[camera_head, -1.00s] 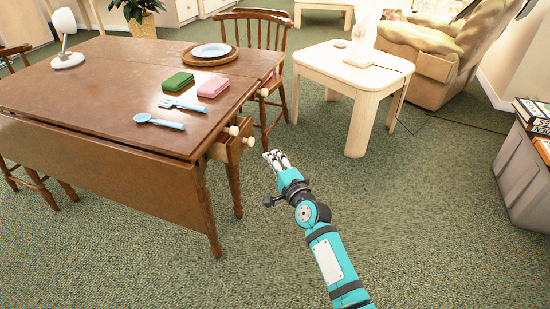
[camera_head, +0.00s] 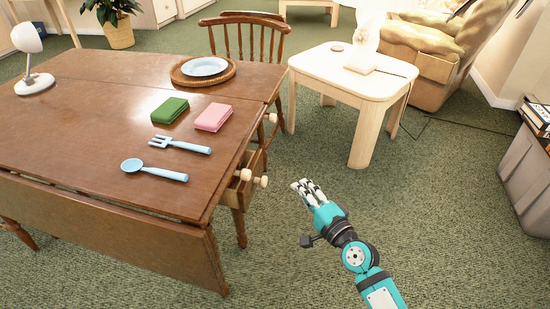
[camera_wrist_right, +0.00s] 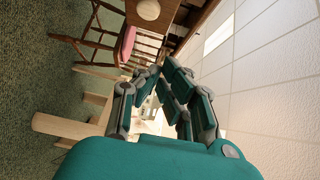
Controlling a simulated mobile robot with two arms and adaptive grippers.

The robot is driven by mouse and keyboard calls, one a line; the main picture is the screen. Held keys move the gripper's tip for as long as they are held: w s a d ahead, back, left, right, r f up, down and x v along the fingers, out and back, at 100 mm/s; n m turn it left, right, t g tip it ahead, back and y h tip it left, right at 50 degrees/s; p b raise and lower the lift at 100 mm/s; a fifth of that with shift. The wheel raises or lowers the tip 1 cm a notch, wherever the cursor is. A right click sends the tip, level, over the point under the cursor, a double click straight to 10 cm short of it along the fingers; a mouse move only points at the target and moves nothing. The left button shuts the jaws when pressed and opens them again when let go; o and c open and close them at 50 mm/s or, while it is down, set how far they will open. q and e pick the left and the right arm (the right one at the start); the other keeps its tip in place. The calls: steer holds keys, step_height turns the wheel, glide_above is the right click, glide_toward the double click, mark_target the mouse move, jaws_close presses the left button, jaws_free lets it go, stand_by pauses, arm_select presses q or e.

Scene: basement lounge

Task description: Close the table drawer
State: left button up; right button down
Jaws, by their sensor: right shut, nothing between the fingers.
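The wooden table (camera_head: 95,110) has a drawer (camera_head: 237,192) at its right end, pulled partly out from under the top. Its two round pale knobs (camera_head: 264,181) face right. My right gripper (camera_head: 303,187) is shut and empty, above the carpet just right of the knobs, with a visible gap in the picture. In the right wrist view my gripper's fingers (camera_wrist_right: 160,82) come together in the middle. A round pale knob (camera_wrist_right: 148,9) shows at the top of that view, off to the side of the fingers. My left gripper is not in view.
On the table are a spoon (camera_head: 155,171), a fork (camera_head: 180,145), green (camera_head: 170,110) and pink (camera_head: 213,117) blocks, a plate (camera_head: 204,67) and a lamp (camera_head: 28,60). A chair (camera_head: 243,38) and a pale side table (camera_head: 352,78) stand behind. Carpet around my gripper is clear.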

mark_target(261, 155)
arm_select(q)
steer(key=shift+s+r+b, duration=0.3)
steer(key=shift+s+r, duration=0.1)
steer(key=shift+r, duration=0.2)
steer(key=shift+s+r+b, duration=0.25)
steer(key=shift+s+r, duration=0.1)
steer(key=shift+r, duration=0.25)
arm_select(e)
steer(key=a+x, duration=0.1)
steer(key=x, duration=0.3)
steer(key=s+x, duration=0.1)
steer(key=x, duration=0.2)
steer(key=a+x, duration=0.1)
steer(key=x, duration=0.3)
steer(key=shift+w+a, duration=0.15)
steer(key=shift+a, duration=0.3)
